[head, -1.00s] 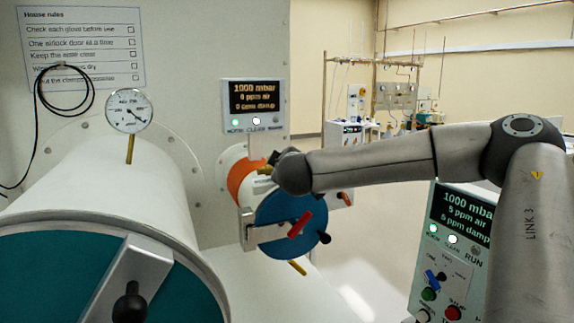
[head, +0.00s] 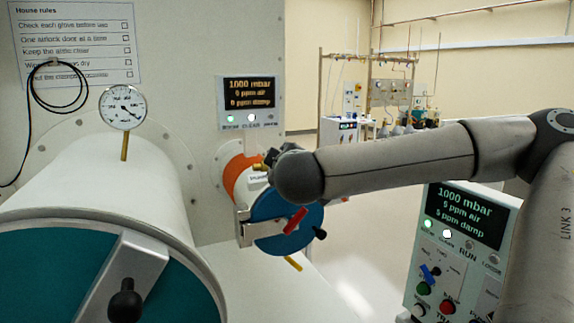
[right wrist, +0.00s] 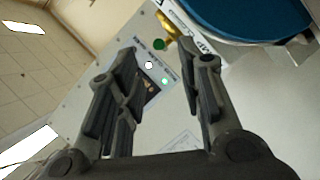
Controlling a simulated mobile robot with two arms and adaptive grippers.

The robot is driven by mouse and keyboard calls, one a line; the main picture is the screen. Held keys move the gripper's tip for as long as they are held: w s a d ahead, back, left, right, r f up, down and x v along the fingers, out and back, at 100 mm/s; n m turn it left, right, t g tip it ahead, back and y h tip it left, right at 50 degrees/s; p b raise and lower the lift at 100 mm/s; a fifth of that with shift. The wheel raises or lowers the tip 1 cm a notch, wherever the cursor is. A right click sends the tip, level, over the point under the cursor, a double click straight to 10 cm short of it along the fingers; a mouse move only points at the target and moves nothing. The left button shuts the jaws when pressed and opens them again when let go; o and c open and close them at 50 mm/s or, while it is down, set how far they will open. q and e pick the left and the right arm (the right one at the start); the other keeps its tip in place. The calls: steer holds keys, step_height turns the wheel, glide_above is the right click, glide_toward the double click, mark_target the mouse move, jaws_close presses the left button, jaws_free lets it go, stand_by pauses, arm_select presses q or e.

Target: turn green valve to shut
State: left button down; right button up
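A small green knob (right wrist: 158,44), which looks like the green valve, sits against a brass fitting (right wrist: 163,22) in the right wrist view, beside the blue round door (right wrist: 250,15). In the head view a bit of brass (head: 260,167) shows at the end of my right arm; the green knob is hidden there. My right gripper (right wrist: 167,56) is open, its two fingers spread with nothing between them. The knob appears between the fingertips in the picture, beyond them; no contact shows. My left gripper is in neither view.
The small airlock has a blue door (head: 262,208) with a red handle (head: 294,219). A large white cylinder (head: 110,190) with a gauge (head: 122,107) fills the left. A display panel (head: 250,103) hangs above the airlock. A control panel (head: 462,245) stands at lower right.

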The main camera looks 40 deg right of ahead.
steer(key=v, duration=0.2)
steer(key=shift+s+a, duration=0.2)
steer(key=shift+s, duration=0.1)
stand_by(0.8)
